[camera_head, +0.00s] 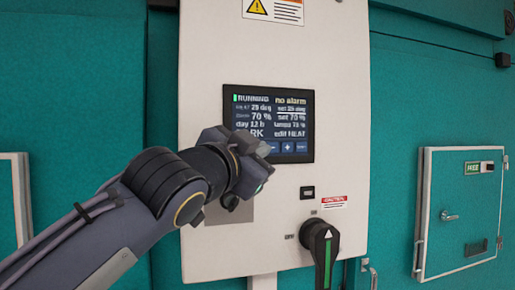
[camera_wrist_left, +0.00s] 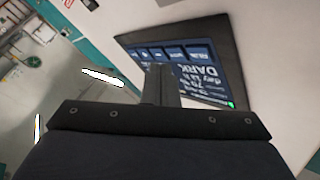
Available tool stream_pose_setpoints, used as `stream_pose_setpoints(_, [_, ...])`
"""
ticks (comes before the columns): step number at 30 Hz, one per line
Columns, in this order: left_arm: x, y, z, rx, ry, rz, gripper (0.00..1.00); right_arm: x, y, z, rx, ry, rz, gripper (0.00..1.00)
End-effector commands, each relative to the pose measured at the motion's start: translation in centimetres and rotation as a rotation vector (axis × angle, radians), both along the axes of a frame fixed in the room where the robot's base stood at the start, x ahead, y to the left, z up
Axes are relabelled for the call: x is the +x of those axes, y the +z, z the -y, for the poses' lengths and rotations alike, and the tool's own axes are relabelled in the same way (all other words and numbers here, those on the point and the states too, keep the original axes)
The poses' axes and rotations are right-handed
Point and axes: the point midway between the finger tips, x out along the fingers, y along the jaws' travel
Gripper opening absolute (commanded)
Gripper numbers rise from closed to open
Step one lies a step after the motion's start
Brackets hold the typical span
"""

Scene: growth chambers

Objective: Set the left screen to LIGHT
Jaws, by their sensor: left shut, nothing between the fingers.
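The screen (camera_head: 293,125) is a dark panel on a white cabinet, lit with text. It reads RUNNING, no alarm, 70 %, day 12 h and edit HEAT; a lower-left word ends in RK. In the left wrist view the screen (camera_wrist_left: 208,88) is upside down and shows DARK and a row of blue buttons with RUN. My left gripper (camera_head: 262,158) is shut and empty at the screen's lower left, hiding that corner and some buttons. Its fingers (camera_wrist_left: 160,85) overlap the screen in the wrist view; I cannot tell whether they touch it. My right gripper is not in view.
A black rotary handle (camera_head: 322,240) with a green stripe sticks out below the screen. A small black switch (camera_head: 307,192) and a red-headed label (camera_head: 333,202) sit above it. A teal door (camera_head: 462,220) marked FREE is at the right. The cabinet face right of the screen is clear.

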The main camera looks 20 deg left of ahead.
Motion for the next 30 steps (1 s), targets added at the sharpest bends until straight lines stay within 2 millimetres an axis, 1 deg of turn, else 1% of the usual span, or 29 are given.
stream_pose_setpoints(10, [0.02,0.01,-0.02,0.000,0.000,0.000,0.00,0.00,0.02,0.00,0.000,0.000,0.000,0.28])
stream_pose_setpoints(18, [0.67,0.05,-0.44,0.000,0.000,0.000,0.00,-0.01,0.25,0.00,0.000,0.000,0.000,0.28])
stream_pose_setpoints(30, [0.74,0.03,-0.50,0.000,0.000,0.000,0.00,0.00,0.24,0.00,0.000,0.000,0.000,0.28])
